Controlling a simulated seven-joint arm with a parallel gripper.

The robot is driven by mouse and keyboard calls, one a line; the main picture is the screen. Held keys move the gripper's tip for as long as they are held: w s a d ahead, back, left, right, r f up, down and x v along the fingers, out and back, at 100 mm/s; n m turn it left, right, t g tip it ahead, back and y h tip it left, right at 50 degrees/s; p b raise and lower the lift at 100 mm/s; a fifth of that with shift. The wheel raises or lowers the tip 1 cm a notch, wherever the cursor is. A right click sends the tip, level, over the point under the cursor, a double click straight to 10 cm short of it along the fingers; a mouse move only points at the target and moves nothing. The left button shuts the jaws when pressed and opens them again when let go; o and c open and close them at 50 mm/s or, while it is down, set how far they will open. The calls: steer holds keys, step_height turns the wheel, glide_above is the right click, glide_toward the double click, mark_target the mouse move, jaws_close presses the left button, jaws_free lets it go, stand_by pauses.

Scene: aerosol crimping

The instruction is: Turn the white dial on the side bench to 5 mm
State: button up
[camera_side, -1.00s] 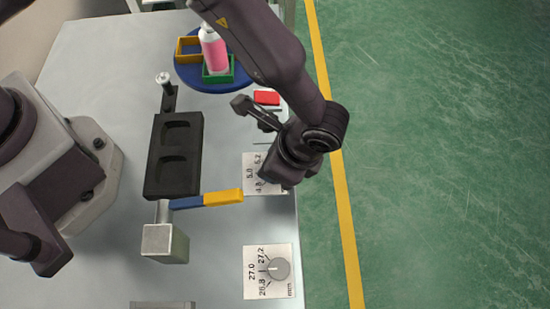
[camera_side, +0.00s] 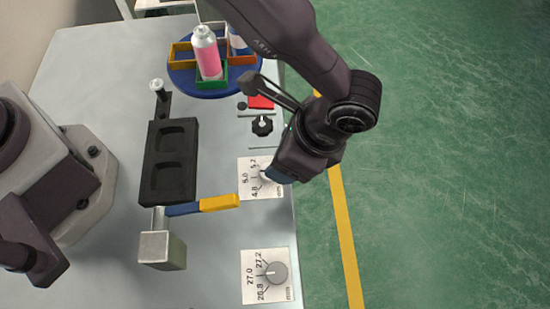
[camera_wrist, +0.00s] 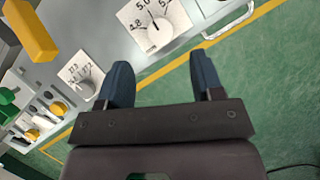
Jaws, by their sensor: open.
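The white dial (camera_wrist: 156,32) sits on a white card marked 4.8, 5.0 and 5.2, near the bench's right edge in the side view. In the wrist view it is beyond my fingertips, near the top, with a dark pointer line toward the 5.0 side; its exact reading is too small to tell. In the side view its card (camera_side: 247,178) is partly hidden by my gripper (camera_side: 278,176). My gripper is open and empty in the wrist view (camera_wrist: 162,68), its two blue fingers spread apart short of the dial.
A grey dial (camera_side: 276,273) on a 26.8 to 27.2 card lies nearer the front. A yellow-and-blue bar (camera_side: 218,203) and black fixture (camera_side: 170,163) are to the left. A blue turntable (camera_side: 190,88) carries a pink bottle (camera_side: 207,58) at the back. Green floor lies right.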

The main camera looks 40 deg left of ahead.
steer(key=v, duration=0.5)
steer(key=shift+d+r, duration=0.15)
steer(key=shift+r, duration=0.2)
